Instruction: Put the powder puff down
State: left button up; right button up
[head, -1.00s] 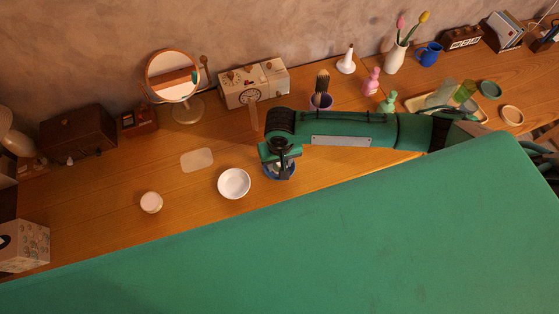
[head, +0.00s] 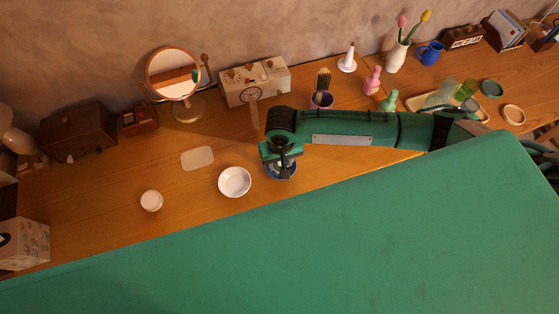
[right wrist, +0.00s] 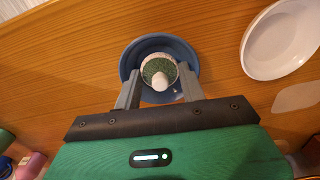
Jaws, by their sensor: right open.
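The powder puff (right wrist: 158,68), a round green-topped piece with a pale rim and a white knob, lies inside a blue bowl (right wrist: 188,60) in the right wrist view. My right gripper (right wrist: 160,91) is open, with its fingers apart on either side of the puff near the bowl's near side. No grip on the puff shows. In the head view my right gripper (head: 282,166) is over the blue bowl (head: 290,172) and hides the puff. My left gripper is not in view.
A white bowl (head: 234,181) stands just left of the blue bowl, with a white jar (head: 151,200) farther left. A brush cup (head: 321,100) and clock box (head: 250,84) stand behind my arm. A green surface (head: 330,240) fills the front.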

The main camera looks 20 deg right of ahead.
notch_tip(320, 180, up, 12)
jog(key=b, duration=0.1)
jog(key=shift+w+d, duration=0.1)
dwell(0.4)
